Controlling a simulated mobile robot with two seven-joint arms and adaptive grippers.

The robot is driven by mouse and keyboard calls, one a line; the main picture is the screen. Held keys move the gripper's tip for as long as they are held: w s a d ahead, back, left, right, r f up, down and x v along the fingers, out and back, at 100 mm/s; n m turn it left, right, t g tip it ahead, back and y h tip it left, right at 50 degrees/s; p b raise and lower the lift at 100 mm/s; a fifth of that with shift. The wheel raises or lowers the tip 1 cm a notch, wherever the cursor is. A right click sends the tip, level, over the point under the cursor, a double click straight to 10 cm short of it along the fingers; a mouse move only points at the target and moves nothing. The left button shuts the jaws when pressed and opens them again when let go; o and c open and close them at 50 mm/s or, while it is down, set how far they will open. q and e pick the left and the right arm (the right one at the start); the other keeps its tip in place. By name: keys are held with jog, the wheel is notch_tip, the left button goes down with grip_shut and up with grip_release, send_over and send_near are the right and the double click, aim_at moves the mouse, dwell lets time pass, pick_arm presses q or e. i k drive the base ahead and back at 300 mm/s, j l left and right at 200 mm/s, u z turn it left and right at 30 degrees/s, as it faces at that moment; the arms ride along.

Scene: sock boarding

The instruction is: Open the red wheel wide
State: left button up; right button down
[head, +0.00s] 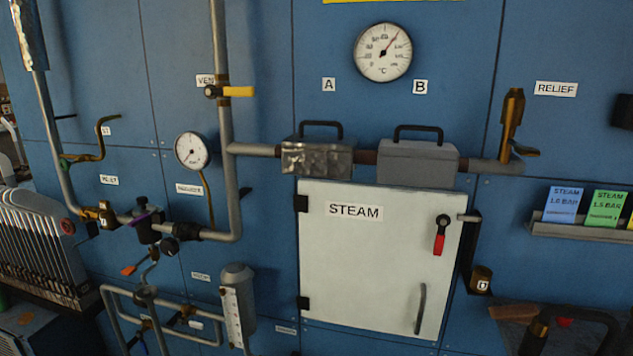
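A small red wheel (68,226) shows at the left. It sits at the left end of a brass valve (98,214) on the inlet pipework, just right of the ribbed grey unit. It is small in view, and how far it is turned cannot be told. Neither of my grippers shows in the head view, and nothing is seen touching the wheel.
A grey pipe (228,170) with a yellow-handled vent valve (232,91) rises right of the wheel. Two gauges, a white STEAM door (370,265) with a red handle (439,243), and a card rack (580,232) are on the blue wall. A ribbed unit (35,250) stands left.

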aim_at(69, 224)
jog(key=u, duration=1.45)
